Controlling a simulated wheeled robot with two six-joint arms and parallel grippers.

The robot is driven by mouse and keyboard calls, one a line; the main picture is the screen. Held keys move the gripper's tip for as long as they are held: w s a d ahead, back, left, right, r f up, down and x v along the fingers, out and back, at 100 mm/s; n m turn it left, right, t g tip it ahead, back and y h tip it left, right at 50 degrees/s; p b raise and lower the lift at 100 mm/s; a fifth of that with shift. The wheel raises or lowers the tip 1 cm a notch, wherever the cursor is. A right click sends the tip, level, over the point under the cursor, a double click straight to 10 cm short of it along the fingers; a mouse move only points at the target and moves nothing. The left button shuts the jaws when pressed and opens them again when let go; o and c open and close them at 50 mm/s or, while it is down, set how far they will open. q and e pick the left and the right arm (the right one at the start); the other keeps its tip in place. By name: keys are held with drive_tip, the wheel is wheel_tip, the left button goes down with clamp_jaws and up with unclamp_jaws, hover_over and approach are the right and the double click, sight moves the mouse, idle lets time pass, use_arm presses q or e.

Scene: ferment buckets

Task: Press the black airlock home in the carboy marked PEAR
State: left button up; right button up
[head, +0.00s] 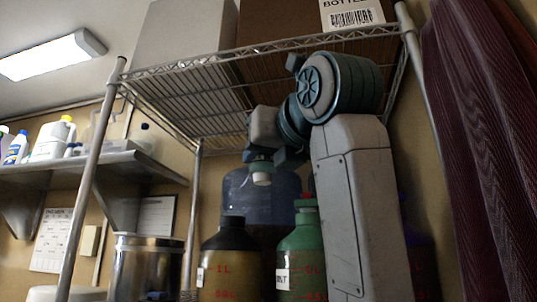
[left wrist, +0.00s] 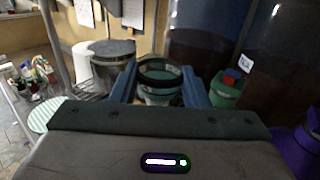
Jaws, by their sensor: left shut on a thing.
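My left gripper (head: 262,163) is up in front of a large blue-tinted carboy (head: 240,192), below the wire shelf. It is shut on a small round, pale greenish, cup-like thing (head: 262,179). In the left wrist view this thing (left wrist: 160,66) sits between my two fingers (left wrist: 160,90) and shows a black rim, so it looks like the black airlock. The left wrist view also shows large dark carboys (left wrist: 195,45) behind. One has a small white label (left wrist: 245,62), too small to read. I cannot see the word PEAR. My right gripper is not in view.
An amber jug with a black top (head: 230,258) and a green jug (head: 302,250) stand in front of the carboy. A steel pot (head: 147,268) stands to the left. The wire shelf (head: 185,110) overhangs the gripper. A rack post (head: 90,180) stands at left.

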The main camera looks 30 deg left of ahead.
sight(259, 165)
use_arm(q)
drive_tip(key=shift+p+x, duration=0.35)
drive_tip(key=shift+x, duration=0.7)
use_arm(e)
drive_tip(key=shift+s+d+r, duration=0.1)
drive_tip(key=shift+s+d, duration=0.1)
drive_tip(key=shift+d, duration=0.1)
use_arm(q)
drive_tip(key=shift+w+a+f, duration=0.1)
drive_tip(key=shift+a, duration=0.05)
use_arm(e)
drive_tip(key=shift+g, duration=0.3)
use_arm(q)
drive_tip(key=shift+w+a, duration=0.2)
drive_tip(key=shift+w+a+p, duration=0.3)
drive_tip(key=shift+a+p, duration=0.05)
drive_tip(key=shift+p, duration=0.05)
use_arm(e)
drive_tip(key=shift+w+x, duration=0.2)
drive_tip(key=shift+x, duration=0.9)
